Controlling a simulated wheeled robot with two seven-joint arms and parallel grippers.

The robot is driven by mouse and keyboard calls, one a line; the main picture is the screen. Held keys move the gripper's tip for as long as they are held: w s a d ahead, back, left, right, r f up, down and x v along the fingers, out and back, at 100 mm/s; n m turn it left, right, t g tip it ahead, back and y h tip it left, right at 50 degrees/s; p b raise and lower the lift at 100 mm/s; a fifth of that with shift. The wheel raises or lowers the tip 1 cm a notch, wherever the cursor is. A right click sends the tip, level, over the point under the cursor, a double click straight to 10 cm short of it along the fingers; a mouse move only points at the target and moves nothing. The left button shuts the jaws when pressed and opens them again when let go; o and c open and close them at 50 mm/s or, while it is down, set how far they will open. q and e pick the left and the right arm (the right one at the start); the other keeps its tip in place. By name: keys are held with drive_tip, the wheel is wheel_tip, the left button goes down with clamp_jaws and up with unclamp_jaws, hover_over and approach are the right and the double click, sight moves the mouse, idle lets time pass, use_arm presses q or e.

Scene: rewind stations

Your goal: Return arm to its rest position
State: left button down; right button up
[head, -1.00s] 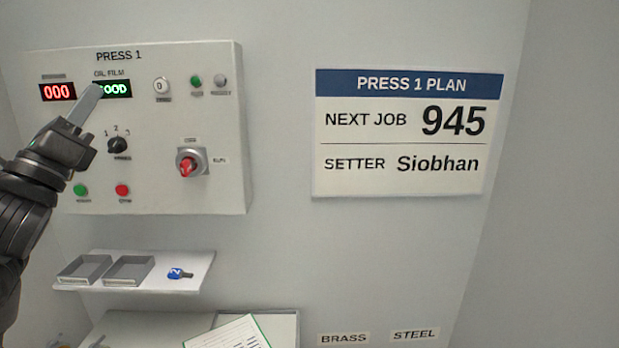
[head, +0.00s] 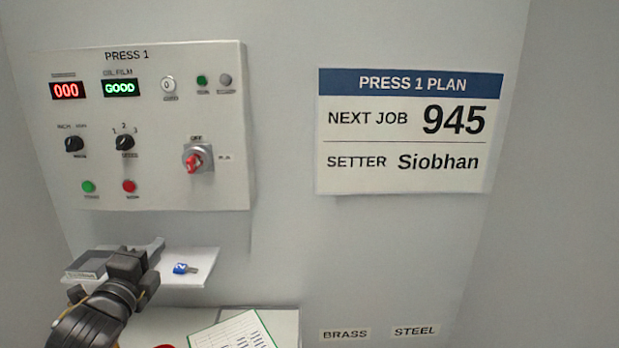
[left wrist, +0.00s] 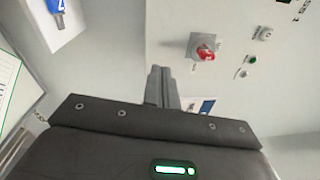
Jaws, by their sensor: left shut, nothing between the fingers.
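My left gripper (head: 158,246) is in the lower left of the head view, in front of the small shelf below the control panel. Its fingers are shut with nothing between them, as the left wrist view (left wrist: 158,72) also shows. The PRESS 1 control panel (head: 225,120) is on the wall above it. The gripper is apart from the panel. Its counter reads 000 and its oil film display reads GOOD. My left arm hides part of the shelf and its grey trays. My right gripper is not in view.
A blue-tagged key (head: 186,268) lies on the white shelf (head: 205,278), right of my gripper. Below, a printed sheet (head: 235,332) with a green edge rests on a lower surface. The PRESS 1 PLAN sign (head: 410,130) hangs on the right. The wall between is bare.

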use_arm(q)
drive_tip(key=s+d+f+n+g, duration=0.1)
drive_tip(key=s+f+n+g, duration=0.5)
drive_tip(key=f, duration=0.7)
drive_tip(key=s+d+f+n+g, duration=0.2)
drive_tip(key=s+f+n, duration=0.2)
drive_tip(key=s+f, duration=0.55)
drive_tip(key=s+d+f+n+g, duration=0.3)
drive_tip(key=s+f+n+g, duration=0.45)
drive_tip(key=s+f, duration=0.85)
drive_tip(key=s+f+g, duration=0.1)
drive_tip(key=s+f, duration=0.1)
drive_tip(key=f, duration=1.2)
drive_tip(key=s+f, duration=0.2)
drive_tip(key=f, duration=1.1)
drive_tip(key=s+a+f+g+b, duration=0.1)
drive_tip(key=s+a+f, duration=0.1)
drive_tip(key=s+f, duration=1.3)
drive_tip(key=shift+s+a+f+y, duration=0.15)
drive_tip(key=shift+s+a+y, duration=0.15)
drive_tip(key=shift+s, duration=0.1)
drive_tip(key=shift+n+g, duration=0.25)
